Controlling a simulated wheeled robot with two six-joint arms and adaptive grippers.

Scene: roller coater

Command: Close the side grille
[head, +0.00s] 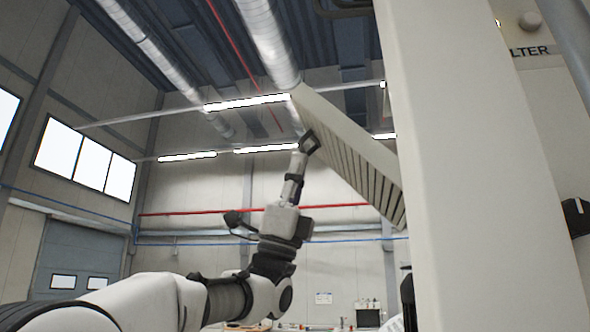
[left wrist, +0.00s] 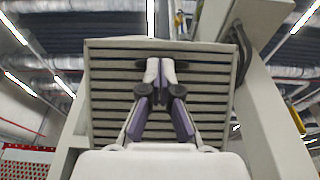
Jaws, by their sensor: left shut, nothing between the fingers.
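The side grille (head: 345,148) is a beige slatted panel that stands out at a slant from the left side of the pale machine housing (head: 470,180). It is open. In the left wrist view the grille (left wrist: 110,105) fills the middle, with its dark slats running across. My left gripper (head: 309,142) is raised at the left side of the grille, close to its slatted face. In the left wrist view my left gripper (left wrist: 160,70) is shut and empty in front of the slats. I cannot tell whether the fingertips touch it. My right gripper is not in view.
Silver ducts (head: 268,40) and strip lights (head: 247,102) hang overhead. A pale upright post (left wrist: 275,115) of the machine stands right of the grille in the left wrist view. The space left of my left arm looks clear up to the far wall.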

